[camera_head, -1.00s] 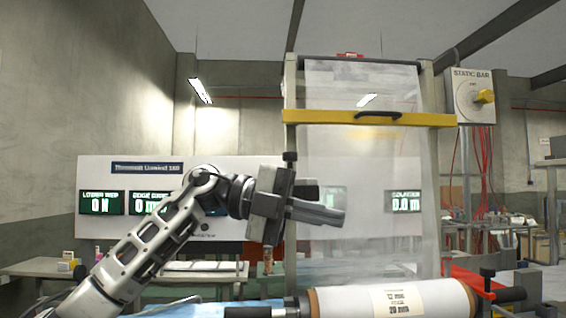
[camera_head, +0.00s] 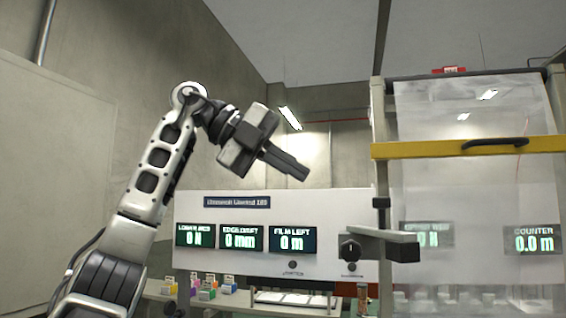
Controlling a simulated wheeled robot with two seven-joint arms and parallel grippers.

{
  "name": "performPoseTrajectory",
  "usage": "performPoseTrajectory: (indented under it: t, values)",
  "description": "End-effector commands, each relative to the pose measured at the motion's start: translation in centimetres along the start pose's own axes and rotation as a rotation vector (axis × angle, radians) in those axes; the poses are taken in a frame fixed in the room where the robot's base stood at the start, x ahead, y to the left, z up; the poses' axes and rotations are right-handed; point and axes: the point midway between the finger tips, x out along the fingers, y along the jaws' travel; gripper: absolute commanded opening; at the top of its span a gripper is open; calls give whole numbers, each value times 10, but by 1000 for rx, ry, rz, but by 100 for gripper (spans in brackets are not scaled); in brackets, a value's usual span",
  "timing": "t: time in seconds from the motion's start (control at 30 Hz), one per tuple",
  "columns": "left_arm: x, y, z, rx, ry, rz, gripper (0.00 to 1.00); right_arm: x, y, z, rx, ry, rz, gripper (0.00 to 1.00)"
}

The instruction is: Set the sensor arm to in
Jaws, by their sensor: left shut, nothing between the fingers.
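A grey bar with a dark end block, which looks like the sensor arm (camera_head: 385,235), sticks out near the left post of the film frame. My left gripper (camera_head: 298,172) is shut and empty, pointing down and right. In the picture it is above and left of the sensor arm, apart from it. My right gripper is out of view.
The film frame has a yellow guard bar (camera_head: 470,148) with a black handle and a clear film sheet (camera_head: 470,210). A white panel (camera_head: 340,205) with green displays stands behind. Small coloured boxes (camera_head: 206,287) sit on a back bench.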

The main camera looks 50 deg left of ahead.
Motion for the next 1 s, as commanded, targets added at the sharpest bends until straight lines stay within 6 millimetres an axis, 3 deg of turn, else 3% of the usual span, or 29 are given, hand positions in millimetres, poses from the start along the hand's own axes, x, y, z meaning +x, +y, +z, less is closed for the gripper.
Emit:
performPoseTrajectory:
  t: [0.2, 0.43, 0.63, 1.0]
  values:
    - [51, 2, 0, 2, 3, 4, 0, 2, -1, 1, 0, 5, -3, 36]
    - [87, -12, -1, 3, 3, 2, 0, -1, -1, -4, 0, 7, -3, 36]
    - [102, -19, -1, 2, 2, 0, 0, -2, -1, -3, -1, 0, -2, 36]
    - [104, -20, -1, 2, 1, -1, 0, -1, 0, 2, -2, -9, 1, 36]
